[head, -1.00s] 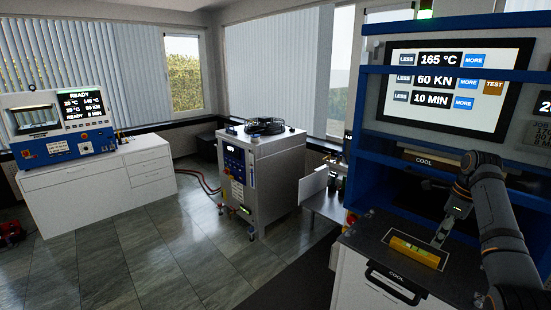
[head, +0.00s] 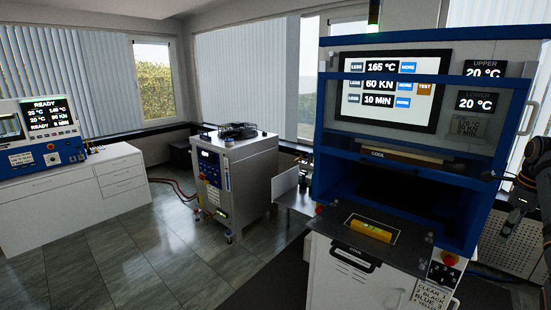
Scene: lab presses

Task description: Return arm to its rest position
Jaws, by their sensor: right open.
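My right arm is at the right edge, in front of the right side of the blue press (head: 325,190). Its gripper (head: 511,218) hangs downward, open, with nothing seen between its fingers, and is clear of the press's pull-out plate. A yellow spirit level (head: 370,230) lies inside a marked rectangle on that dark plate (head: 398,256). The press screen (head: 391,90) reads 165 °C, 60 KN and 10 MIN. My left gripper is not in view.
A steel cooling unit (head: 235,185) with a fan on top stands left of the press. A smaller blue press (head: 40,155) sits on a white cabinet (head: 75,190) at far left.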

